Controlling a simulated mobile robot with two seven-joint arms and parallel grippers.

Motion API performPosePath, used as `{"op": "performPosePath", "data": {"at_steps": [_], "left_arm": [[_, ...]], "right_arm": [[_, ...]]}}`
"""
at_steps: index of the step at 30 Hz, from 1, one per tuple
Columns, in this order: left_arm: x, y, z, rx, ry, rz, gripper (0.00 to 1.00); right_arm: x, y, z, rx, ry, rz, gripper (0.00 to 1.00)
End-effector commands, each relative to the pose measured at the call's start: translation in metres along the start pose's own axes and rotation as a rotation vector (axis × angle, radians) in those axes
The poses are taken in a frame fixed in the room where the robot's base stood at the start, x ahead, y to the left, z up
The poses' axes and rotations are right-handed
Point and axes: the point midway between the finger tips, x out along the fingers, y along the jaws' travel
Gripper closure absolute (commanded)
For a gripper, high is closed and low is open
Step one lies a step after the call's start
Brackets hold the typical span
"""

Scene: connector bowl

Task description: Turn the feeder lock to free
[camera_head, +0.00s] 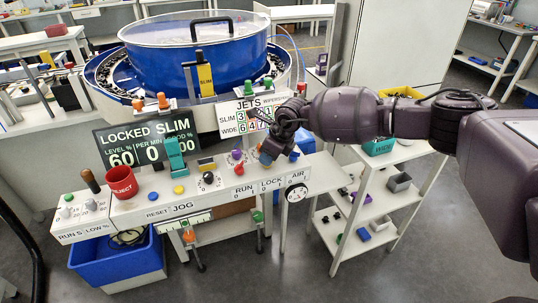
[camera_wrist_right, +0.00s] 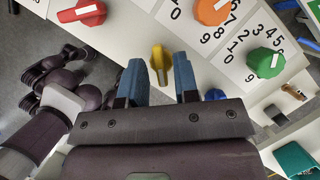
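The feeder's display (camera_head: 147,142) reads "LOCKED SLIM". On the sloped panel (camera_head: 140,206) the printed label "LOCK 0 1" sits just below my right gripper (camera_head: 270,151), which hides the knob there in the head view. In the right wrist view a yellow knob (camera_wrist_right: 158,66) stands between the two blue fingertips of my right gripper (camera_wrist_right: 157,80). The fingers are apart, with a narrow gap on each side of the knob. Which setting the knob points at cannot be read. My left gripper is not in view.
A red knob (camera_head: 239,169) and a purple knob (camera_head: 236,155) are left of my gripper, and a blue knob (camera_head: 294,156) is right. The blue feeder bowl (camera_head: 196,62) rises behind. A shelf cart (camera_head: 390,203) stands right.

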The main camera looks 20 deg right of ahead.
Motion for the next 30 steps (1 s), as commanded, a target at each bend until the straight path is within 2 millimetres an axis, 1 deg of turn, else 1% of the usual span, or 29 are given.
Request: {"op": "performPosePath", "data": {"at_steps": [1, 5, 6, 12, 17, 23, 30], "left_arm": [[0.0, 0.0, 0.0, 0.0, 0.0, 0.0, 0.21], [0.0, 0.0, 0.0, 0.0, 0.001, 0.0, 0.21], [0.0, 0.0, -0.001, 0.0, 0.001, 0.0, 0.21], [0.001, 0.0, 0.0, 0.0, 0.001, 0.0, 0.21], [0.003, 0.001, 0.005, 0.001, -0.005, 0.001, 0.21], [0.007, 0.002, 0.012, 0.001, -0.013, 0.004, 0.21], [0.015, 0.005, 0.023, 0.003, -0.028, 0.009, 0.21]], "right_arm": [[0.0, 0.0, 0.0, 0.0, 0.0, 0.0, 0.79], [0.0, 0.0, 0.0, 0.0, 0.0, 0.0, 0.99], [0.0, 0.0, 0.0, 0.0, 0.0, 0.0, 1.0], [0.0, 0.0, 0.0, -0.004, 0.0, 0.003, 1.0], [0.002, 0.0, -0.001, -0.033, 0.001, 0.017, 1.0], [0.004, -0.002, -0.002, -0.132, 0.003, 0.059, 1.0], [0.007, -0.003, -0.003, -0.323, 0.004, 0.141, 1.0]]}}
